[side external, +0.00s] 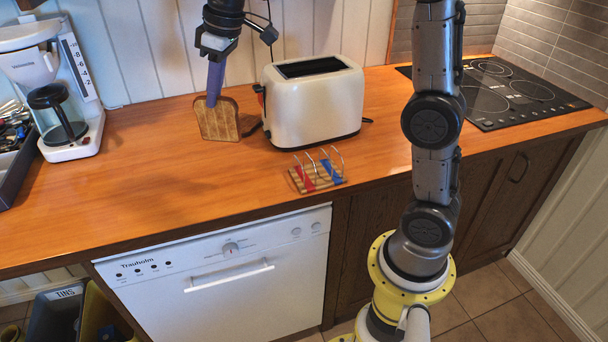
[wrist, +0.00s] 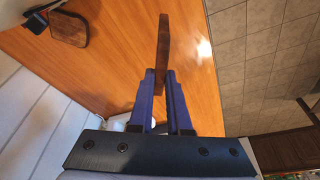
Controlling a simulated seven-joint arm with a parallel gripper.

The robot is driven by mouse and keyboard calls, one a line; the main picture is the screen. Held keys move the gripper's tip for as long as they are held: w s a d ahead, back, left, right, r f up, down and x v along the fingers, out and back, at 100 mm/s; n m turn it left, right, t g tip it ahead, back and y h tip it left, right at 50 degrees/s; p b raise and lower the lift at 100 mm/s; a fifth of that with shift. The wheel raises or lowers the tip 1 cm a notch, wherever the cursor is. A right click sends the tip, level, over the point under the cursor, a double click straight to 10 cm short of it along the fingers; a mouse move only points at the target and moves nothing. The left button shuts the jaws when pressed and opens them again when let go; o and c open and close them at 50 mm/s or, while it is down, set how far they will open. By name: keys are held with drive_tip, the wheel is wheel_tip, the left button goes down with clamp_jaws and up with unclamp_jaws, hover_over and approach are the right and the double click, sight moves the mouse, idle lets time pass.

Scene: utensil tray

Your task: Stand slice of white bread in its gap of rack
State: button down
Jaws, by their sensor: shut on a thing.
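The slice of bread (side external: 220,121), tan with a browner crust, is upright in my gripper (side external: 212,101) in the side view, left of the toaster. Its lower edge is at or just above the counter; I cannot tell whether it touches. In the wrist view the slice (wrist: 164,45) shows edge-on as a narrow brown strip. The blue fingers of my gripper (wrist: 160,75) are shut on its near end. The rack (side external: 317,185), a small wooden base with wire loops and red and blue patches, stands near the counter's front edge, right of and nearer than the slice.
A cream toaster (side external: 314,104) stands between the slice and the right part of the counter, behind the rack. A white coffee maker (side external: 50,85) stands at the left, a black hob (side external: 510,92) at the right. The counter (side external: 130,185) left of the rack is clear.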

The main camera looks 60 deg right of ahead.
sight(232, 99)
drive_tip(key=s+f+m, duration=0.1)
drive_tip(key=m, duration=0.1)
drive_tip(key=s+d+f+m+h, duration=0.1)
drive_tip(key=s+m, duration=0.1)
drive_tip(key=shift+f, duration=0.15)
drive_tip(key=s+d+r+m+h, duration=0.1)
drive_tip(key=s+d+m+h, duration=0.1)
drive_tip(key=s+d+m, duration=0.75)
wheel_tip(232, 99, down, 10)
drive_tip(key=s+a+n, duration=0.2)
drive_tip(key=shift+s+g, duration=0.2)
drive_tip(key=shift+g, duration=0.1)
drive_tip(key=shift+f, duration=0.1)
drive_tip(key=c, duration=0.9)
unclamp_jaws()
drive_tip(key=shift+o, duration=0.2)
